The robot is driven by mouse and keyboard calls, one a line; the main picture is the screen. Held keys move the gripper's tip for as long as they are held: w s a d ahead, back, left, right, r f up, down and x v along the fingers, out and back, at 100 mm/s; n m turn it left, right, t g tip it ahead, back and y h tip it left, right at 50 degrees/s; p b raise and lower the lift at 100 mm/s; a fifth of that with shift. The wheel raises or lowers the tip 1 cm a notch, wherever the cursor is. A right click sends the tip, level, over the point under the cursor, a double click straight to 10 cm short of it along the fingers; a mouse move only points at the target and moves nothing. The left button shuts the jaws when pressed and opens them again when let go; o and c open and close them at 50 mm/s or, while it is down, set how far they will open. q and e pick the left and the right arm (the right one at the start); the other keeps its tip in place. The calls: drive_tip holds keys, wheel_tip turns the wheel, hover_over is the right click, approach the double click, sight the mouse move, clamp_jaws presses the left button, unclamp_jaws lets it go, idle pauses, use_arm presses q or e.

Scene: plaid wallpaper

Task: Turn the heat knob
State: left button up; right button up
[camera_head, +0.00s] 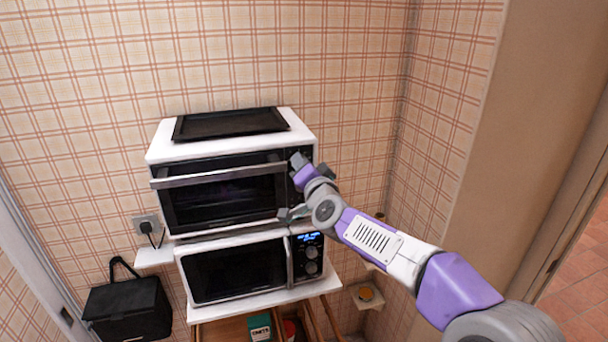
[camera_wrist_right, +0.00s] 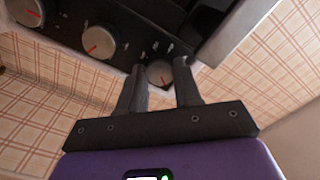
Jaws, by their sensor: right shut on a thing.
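The white toaster oven (camera_head: 163,149) stands above a microwave in the head view. My right gripper (camera_head: 297,160) is at the right side of its front, and my wrist hides most of its control panel. In the right wrist view, several round knobs with red marks sit on the dark panel. My right gripper (camera_wrist_right: 160,82) has its two fingers on either side of the end knob (camera_wrist_right: 159,73), shut on it. Two other knobs, a middle one (camera_wrist_right: 99,42) and a far one (camera_wrist_right: 25,10), are free. I cannot read the labels. My left gripper is out of view.
The oven's silver door handle (camera_head: 215,176) runs beside the panel. A black tray (camera_head: 230,123) lies on top of the oven. The white microwave (camera_head: 235,270) is below. A black bag (camera_head: 128,310) hangs at the left, and an open drawer (camera_head: 220,331) is underneath.

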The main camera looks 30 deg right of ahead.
drive_tip(key=shift+m+b, duration=4.3)
drive_tip(key=shift+m, duration=9.8)
drive_tip(key=o, duration=0.8)
drive_tip(key=shift+c, duration=0.2)
drive_tip(key=v, duration=0.7)
drive_tip(key=shift+s+b, duration=0.3)
drive_tip(key=shift+b, duration=0.1)
